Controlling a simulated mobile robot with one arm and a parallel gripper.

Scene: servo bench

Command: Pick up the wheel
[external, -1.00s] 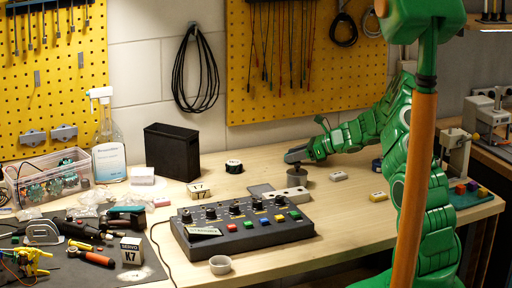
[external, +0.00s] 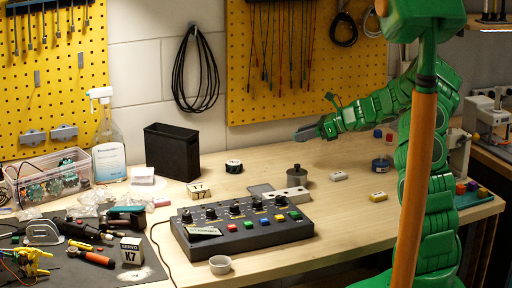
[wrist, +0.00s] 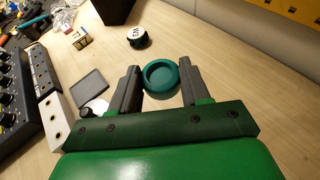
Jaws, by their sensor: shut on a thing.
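The wheel (wrist: 161,77) is a teal round piece with a raised rim and a hollow middle, seen in the wrist view. My gripper (wrist: 160,84) is shut on it, with one dark grey finger against each side. In the external view my gripper (external: 304,135) is above the back part of the bench, apart from the wood. The wheel cannot be made out clearly there.
A grey cylinder with a knob (external: 297,176) stands below my gripper, beside a white block with holes (external: 291,194). A control box (external: 245,236) is in front.

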